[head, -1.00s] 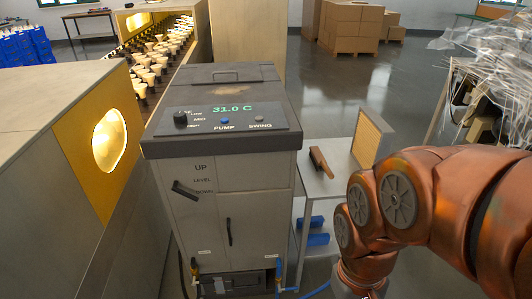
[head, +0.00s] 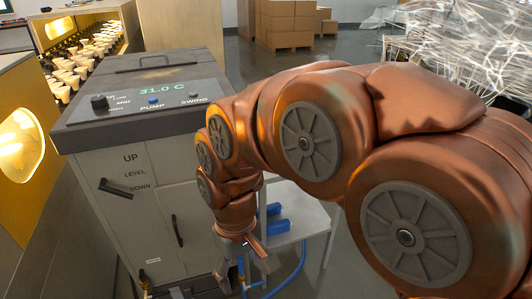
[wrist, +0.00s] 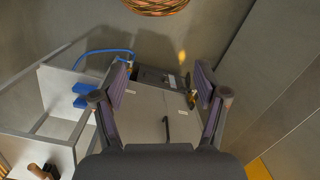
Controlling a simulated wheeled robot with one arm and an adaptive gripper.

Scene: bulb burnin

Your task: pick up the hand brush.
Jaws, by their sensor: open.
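The hand brush is hidden behind my arm in the head view. In the wrist view, a brown piece that looks like the brush (wrist: 40,171) shows at the bottom left edge, partly cut off, on the small grey table (wrist: 37,148). My gripper (head: 241,279) hangs low in front of the grey cabinet in the head view, pointing down. In the wrist view its two fingers stand wide apart with nothing between them (wrist: 160,90). The brush lies well to the left of the fingers there, not touching them.
The grey cabinet (head: 140,160) with its PUMP panel stands close at left, beside the small table (head: 301,225). A blue hose (head: 300,262) trails below. Cardboard boxes (head: 285,22) and wrapped goods (head: 455,45) stand farther back.

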